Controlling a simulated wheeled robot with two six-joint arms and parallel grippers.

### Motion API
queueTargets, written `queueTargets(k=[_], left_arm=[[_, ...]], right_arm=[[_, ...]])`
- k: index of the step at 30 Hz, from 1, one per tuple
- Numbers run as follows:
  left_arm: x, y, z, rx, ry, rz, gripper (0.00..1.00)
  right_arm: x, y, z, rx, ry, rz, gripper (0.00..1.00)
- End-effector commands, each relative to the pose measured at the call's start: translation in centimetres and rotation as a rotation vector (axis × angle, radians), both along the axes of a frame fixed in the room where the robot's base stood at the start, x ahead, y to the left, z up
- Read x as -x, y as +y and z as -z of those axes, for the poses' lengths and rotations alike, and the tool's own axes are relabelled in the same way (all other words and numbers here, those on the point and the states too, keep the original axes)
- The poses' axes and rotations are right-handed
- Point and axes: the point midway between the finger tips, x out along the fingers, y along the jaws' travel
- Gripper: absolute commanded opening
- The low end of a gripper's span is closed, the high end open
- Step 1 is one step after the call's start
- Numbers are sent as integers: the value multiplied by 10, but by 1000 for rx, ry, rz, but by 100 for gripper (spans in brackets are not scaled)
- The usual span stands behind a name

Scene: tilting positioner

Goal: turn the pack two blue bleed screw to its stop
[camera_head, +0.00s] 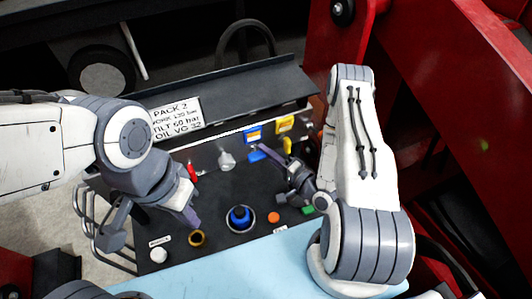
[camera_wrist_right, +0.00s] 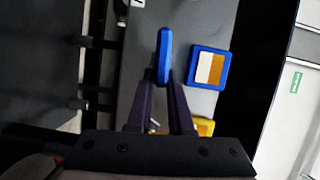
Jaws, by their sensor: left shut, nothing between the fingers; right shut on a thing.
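The pack two panel (camera_head: 205,158) carries a label reading "PACK 2". The blue bleed screw (camera_head: 253,157) shows as a small flat blue handle on its front face, below a blue-framed tag (camera_head: 253,135). In the right wrist view the blue handle (camera_wrist_right: 164,45) stands upright in the picture, left of the tag (camera_wrist_right: 209,67). My right gripper (camera_wrist_right: 162,80) is shut on the handle's near end, one finger on each side. In the head view my right gripper (camera_head: 264,150) reaches it from the right. My left gripper (camera_head: 194,217) is shut and empty above the dark deck.
A yellow handle (camera_head: 287,146) and yellow tag (camera_head: 285,123) are close to the right. A grey knob (camera_head: 226,160) and red handle (camera_head: 192,173) are to the left. A blue knob (camera_head: 240,218), brass ring (camera_head: 197,238) and orange button (camera_head: 273,217) sit on the deck.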

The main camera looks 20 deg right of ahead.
Motion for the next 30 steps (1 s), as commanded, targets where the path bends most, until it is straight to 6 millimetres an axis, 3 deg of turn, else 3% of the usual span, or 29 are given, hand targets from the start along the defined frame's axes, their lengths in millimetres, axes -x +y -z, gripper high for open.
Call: queueTargets(k=[23, 24, 25, 30], left_arm=[[0, 0, 5, 0, 0, 0, 0], [0, 0, 5, 0, 0, 0, 0], [0, 0, 5, 0, 0, 0, 0], [0, 0, 5, 0, 0, 0, 0]], right_arm=[[1, 2, 4, -96, 14, -3, 0], [1, 2, 4, -96, 13, -4, 34], [1, 1, 4, -96, 13, -4, 46], [1, 1, 4, -95, 10, -2, 49]])
